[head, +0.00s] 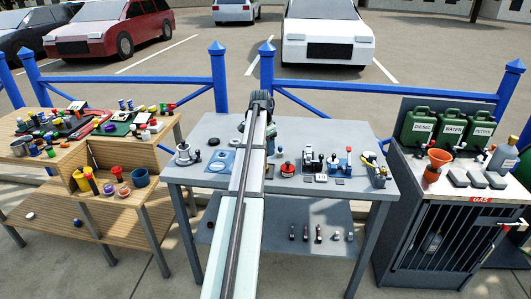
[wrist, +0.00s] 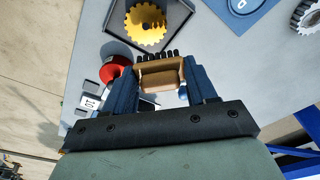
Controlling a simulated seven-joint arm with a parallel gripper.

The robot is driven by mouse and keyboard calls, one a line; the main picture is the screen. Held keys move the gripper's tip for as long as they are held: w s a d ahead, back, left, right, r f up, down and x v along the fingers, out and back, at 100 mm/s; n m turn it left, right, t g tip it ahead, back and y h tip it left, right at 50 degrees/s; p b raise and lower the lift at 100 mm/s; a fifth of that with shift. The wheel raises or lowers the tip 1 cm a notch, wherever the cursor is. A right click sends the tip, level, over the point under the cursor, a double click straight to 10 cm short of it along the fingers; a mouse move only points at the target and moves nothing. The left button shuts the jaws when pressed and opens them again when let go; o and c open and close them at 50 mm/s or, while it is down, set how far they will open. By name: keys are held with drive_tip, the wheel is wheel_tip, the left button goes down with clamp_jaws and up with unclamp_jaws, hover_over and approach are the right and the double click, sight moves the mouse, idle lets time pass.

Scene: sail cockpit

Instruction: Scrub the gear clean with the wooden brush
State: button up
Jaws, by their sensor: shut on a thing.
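In the wrist view a yellow gear (wrist: 146,23) lies in a dark square tray (wrist: 178,34) on the grey table. My gripper (wrist: 160,80) is shut on a wooden brush (wrist: 160,69) with dark bristles, held between its two blue fingers. The bristles point toward the gear, and the brush appears just short of it in the picture. I cannot tell whether they touch. In the head view my arm reaches over the middle of the grey table, and my gripper (head: 261,100) is at its far edge. The arm hides the brush and gear there.
A red round thing (wrist: 115,69) lies left of my gripper. A blue mat (wrist: 242,5) and a grey toothed wheel (wrist: 306,16) are at upper right. In the head view several small parts stand right of my arm, and a blue fence (head: 330,85) runs behind the grey table (head: 215,127).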

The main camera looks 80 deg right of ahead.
drive_tip(key=shift+r, duration=1.9)
